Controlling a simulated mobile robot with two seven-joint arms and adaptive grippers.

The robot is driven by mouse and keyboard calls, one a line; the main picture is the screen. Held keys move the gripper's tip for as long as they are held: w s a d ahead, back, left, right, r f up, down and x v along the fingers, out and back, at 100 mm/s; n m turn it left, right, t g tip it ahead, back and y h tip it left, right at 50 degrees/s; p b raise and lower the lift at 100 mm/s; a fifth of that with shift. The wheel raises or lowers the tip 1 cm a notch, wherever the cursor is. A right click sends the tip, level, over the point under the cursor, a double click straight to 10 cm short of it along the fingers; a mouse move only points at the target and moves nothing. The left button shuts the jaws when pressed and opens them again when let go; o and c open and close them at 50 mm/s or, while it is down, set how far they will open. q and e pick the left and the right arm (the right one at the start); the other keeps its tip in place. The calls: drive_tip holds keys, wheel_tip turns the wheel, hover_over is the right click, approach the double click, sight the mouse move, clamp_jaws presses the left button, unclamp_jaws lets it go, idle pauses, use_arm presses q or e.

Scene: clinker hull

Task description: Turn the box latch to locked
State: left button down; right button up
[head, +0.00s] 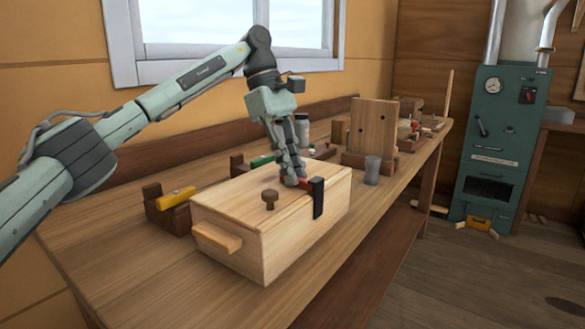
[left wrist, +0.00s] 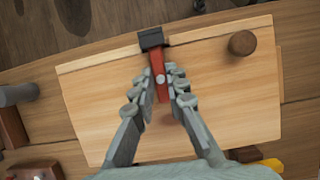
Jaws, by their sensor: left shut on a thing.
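A pale wooden box (head: 270,243) with its lid down sits on the workbench, with a round dark knob (head: 270,198) on its lid. The box latch has a red lever (left wrist: 160,90) and a black end (head: 318,198) that hangs over the lid's edge and down the box's side. In the left wrist view the lever points straight at the box's edge, and the black end (left wrist: 151,39) lies over that edge. My left gripper (head: 293,180) is shut on the red lever, with a finger on each side of it. My right gripper is in neither view.
A grey cup (head: 372,170) and an upright wooden board (head: 374,128) stand behind the box. A yellow-handled tool (head: 175,197) lies in a dark holder at the box's left. The bench's front edge (head: 398,215) runs close by. A green cabinet (head: 500,145) stands at the right.

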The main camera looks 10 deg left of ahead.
use_arm(q)
drive_tip(key=c, duration=1.8)
unclamp_jaws()
drive_tip(key=shift+r, duration=0.1)
drive_tip(key=v, duration=1.2)
